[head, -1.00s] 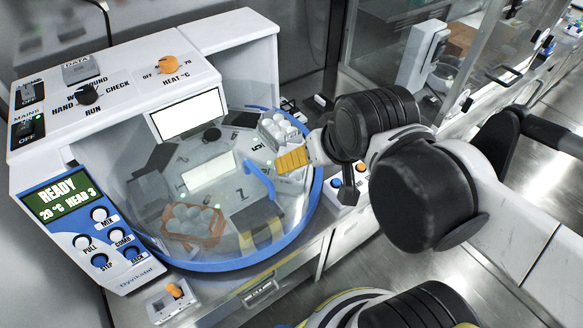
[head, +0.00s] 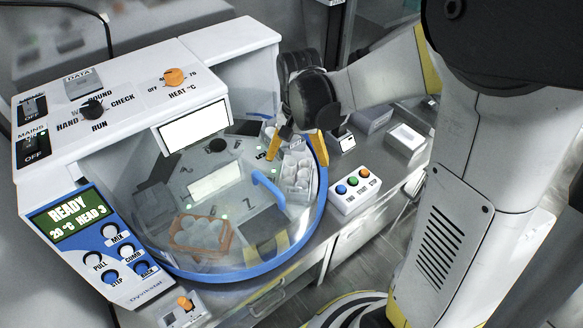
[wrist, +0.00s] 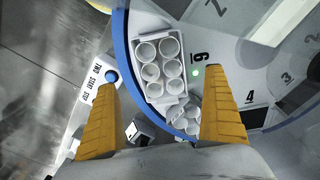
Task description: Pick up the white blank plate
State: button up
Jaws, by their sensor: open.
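No piece is clearly marked as the white blank plate. A plain white rectangle (head: 215,180) shows in the middle of the round machine bowl; I cannot tell if it is loose or a reflection. A white rack of round cups (head: 297,172) sits inside the blue rim at the bowl's right side. The rack also shows in the wrist view (wrist: 160,66), ahead of and between my fingertips. My gripper (head: 297,157) is open, its yellow fingers apart and empty, above the rack's far end. In the wrist view my gripper (wrist: 160,82) holds nothing.
The bowl has a blue rim (head: 322,205) and a blue handle (head: 268,188). An orange rack of white cups (head: 200,237) is at its front left. A button box (head: 354,190) and a small white tray (head: 405,140) stand on the bench at right. The machine housing rises behind.

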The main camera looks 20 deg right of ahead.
aim_at(296, 173)
jog(key=f+b, duration=0.1)
jog(key=f, duration=0.2)
jog(key=f+b, duration=0.2)
jog(key=f, duration=0.2)
jog(key=shift+w+f, duration=0.2)
jog(key=shift+f, duration=0.1)
jog(key=shift+r, duration=0.1)
jog(key=c, duration=1.3)
